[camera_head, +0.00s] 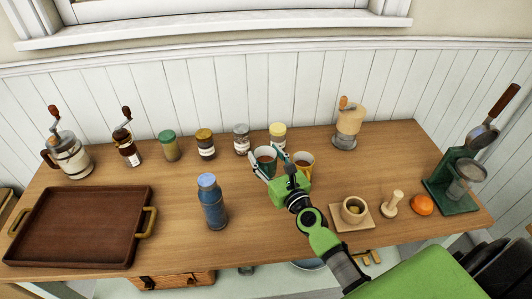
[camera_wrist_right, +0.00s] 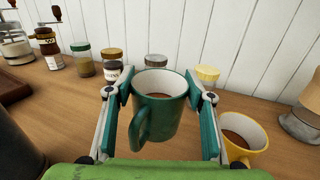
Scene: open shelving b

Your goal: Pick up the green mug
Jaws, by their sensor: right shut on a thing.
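The green mug (camera_wrist_right: 160,110) is upright between the fingers of my right gripper (camera_wrist_right: 162,100) in the right wrist view, with its handle toward the camera and brown contents inside. In the head view the green mug (camera_head: 265,157) shows between the fingertips of my right gripper (camera_head: 268,166), toward the back of the wooden table (camera_head: 270,220). The fingers are shut on the mug's sides. I cannot tell whether its base touches the table. My left gripper is not in view.
A yellow mug (camera_head: 303,164) stands close on the right of the green mug. Jars, including a yellow-lidded one (camera_head: 278,135), stand behind. A blue bottle (camera_head: 211,202) and a brown tray (camera_head: 82,226) are at left. A grinder (camera_head: 348,125) stands back right.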

